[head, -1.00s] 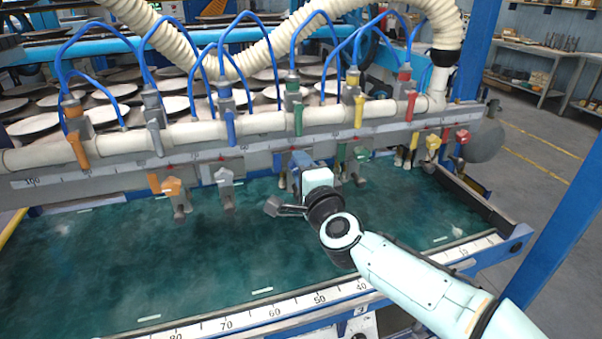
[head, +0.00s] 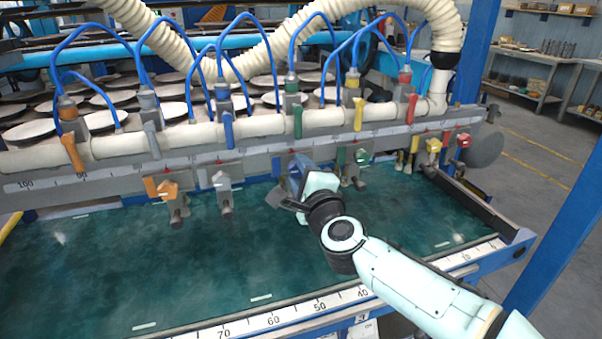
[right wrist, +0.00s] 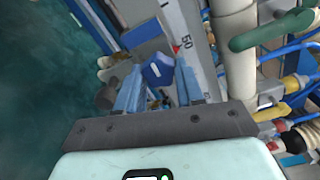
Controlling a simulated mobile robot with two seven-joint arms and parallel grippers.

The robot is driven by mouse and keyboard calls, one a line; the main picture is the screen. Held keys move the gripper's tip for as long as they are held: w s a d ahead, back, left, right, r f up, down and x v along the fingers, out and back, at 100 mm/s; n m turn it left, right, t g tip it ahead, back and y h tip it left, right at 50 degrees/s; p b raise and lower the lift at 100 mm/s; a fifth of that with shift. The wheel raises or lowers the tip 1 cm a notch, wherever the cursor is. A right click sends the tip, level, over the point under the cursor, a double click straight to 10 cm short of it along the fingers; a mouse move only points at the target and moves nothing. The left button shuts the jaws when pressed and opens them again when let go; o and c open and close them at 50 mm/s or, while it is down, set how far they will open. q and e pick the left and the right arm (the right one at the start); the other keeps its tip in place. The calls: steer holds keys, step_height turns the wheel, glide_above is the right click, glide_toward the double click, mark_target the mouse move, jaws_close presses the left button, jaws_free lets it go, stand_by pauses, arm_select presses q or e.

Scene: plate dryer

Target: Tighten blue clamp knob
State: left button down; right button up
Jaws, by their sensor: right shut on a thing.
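The blue clamp knob (right wrist: 158,69) shows between the two blue fingers of my right gripper (right wrist: 157,80) in the right wrist view. The gripper is shut on it. In the head view my right gripper (head: 303,180) is at the ruler rail, and its white body is tilted. The blue clamp (head: 299,163) is mostly hidden behind the gripper there. My left gripper is not in view.
Orange (head: 169,188) and grey (head: 222,180) clamps hang from the rail on the left. A green clamp (head: 361,157) is close on the right, with yellow (head: 433,145) and red (head: 463,140) ones beyond. The green bed (head: 150,270) below is clear.

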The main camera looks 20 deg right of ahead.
steer(key=o, duration=1)
steer(key=shift+o, duration=0.2)
steer(key=s, duration=1.3)
steer(key=shift+s+d, duration=0.2)
steer(key=shift+d, duration=0.05)
